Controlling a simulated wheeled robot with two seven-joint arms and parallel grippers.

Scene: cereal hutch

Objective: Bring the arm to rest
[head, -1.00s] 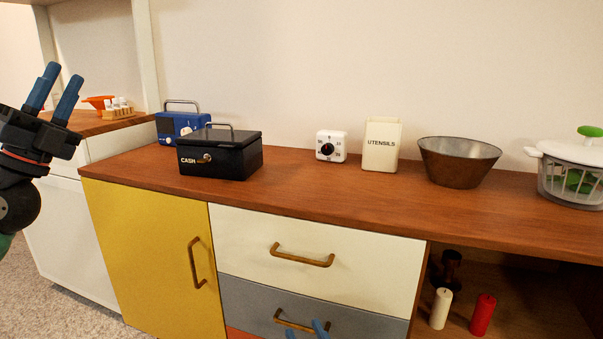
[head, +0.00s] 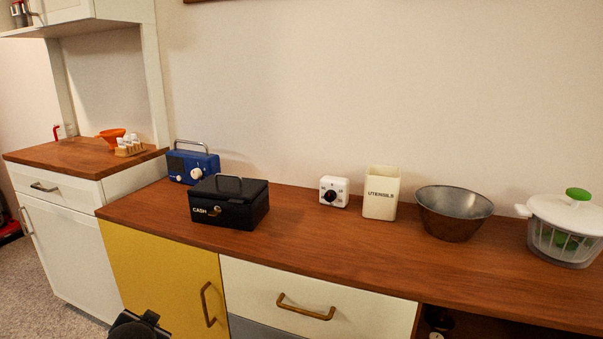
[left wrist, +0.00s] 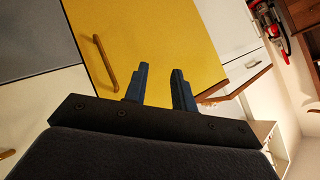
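My left gripper (left wrist: 158,86) shows in the left wrist view with its two blue fingers apart and nothing between them. It is in front of the yellow cabinet door (left wrist: 150,40), apart from it as far as I can tell. In the head view only a dark part of my arm shows at the bottom edge, and the fingers are out of sight. My right gripper is not in view now.
The wooden counter (head: 330,240) holds a black cash box (head: 230,202), a blue radio-like box (head: 192,163), a white timer (head: 334,191), a utensils holder (head: 381,192), a metal bowl (head: 453,212) and a salad spinner (head: 566,228). A white cabinet (head: 60,235) stands left.

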